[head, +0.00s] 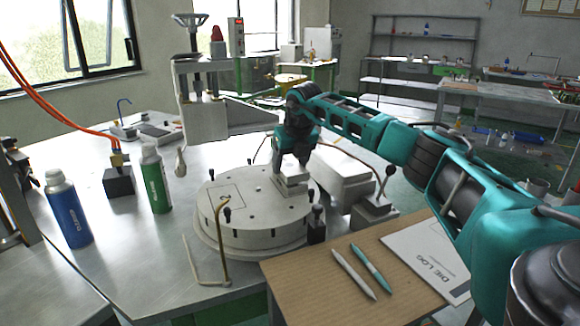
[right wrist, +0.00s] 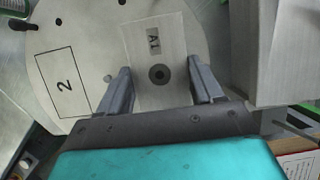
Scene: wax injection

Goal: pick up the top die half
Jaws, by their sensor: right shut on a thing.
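The top die half (head: 291,186) is a small pale grey metal block on the right part of the round turntable (head: 250,232). In the right wrist view the die half (right wrist: 143,58) shows a flat top with an "A1" label and a dark round hole. My right gripper (head: 290,168) reaches down over it from above. In the right wrist view its fingers (right wrist: 159,78) stand one on each side of the die half and are shut on it. Whether a lower half lies beneath is hidden. My left gripper is not in view.
A turntable spot marked "2" (right wrist: 63,85) is empty. A bent brass rod (head: 223,240) stands at the turntable's front. A blue bottle (head: 68,210) and a green bottle (head: 156,180) stand left.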

